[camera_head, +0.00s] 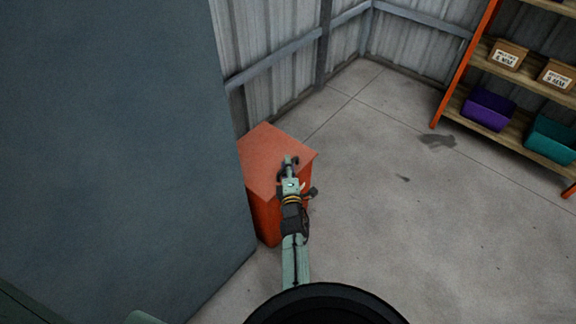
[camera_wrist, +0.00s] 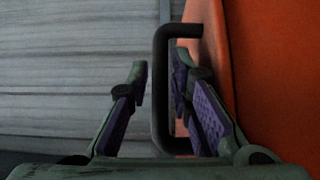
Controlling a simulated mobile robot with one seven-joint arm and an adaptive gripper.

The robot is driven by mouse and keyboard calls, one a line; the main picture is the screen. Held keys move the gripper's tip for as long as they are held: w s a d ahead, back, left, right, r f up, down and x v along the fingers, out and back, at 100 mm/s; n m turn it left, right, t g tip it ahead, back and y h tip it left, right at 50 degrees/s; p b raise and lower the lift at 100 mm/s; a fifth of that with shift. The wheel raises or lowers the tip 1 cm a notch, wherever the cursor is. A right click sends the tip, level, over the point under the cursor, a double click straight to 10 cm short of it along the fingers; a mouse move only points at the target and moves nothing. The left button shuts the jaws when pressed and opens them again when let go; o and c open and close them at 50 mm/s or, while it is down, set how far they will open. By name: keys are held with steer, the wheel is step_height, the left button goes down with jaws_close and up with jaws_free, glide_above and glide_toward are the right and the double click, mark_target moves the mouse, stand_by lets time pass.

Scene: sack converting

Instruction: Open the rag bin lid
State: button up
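The orange-red rag bin (camera_head: 265,215) stands on the floor beside a large grey-blue block. Its lid (camera_head: 265,150) looks shut in the head view. My arm reaches to the lid's front, and my gripper (camera_head: 289,163) is over that edge, hiding part of it. In the wrist view, a dark C-shaped handle (camera_wrist: 160,100) stands out from the orange surface (camera_wrist: 275,70). My gripper (camera_wrist: 160,72) is open around the handle bar. One finger is left of the bar, the other lies inside the loop, between bar and bin. A gap shows on the left; contact on the right is unclear.
The tall grey-blue block (camera_head: 110,130) stands close on the bin's left. A corrugated wall (camera_head: 280,60) is behind. A shelf (camera_head: 510,75) with boxes and a purple bin (camera_head: 488,110) is at the right. The floor (camera_head: 400,220) between is clear.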

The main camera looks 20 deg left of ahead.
jaws_close()
stand_by(0.4)
steer(key=shift+a+r+b, duration=0.1)
steer(key=shift+b, duration=0.2)
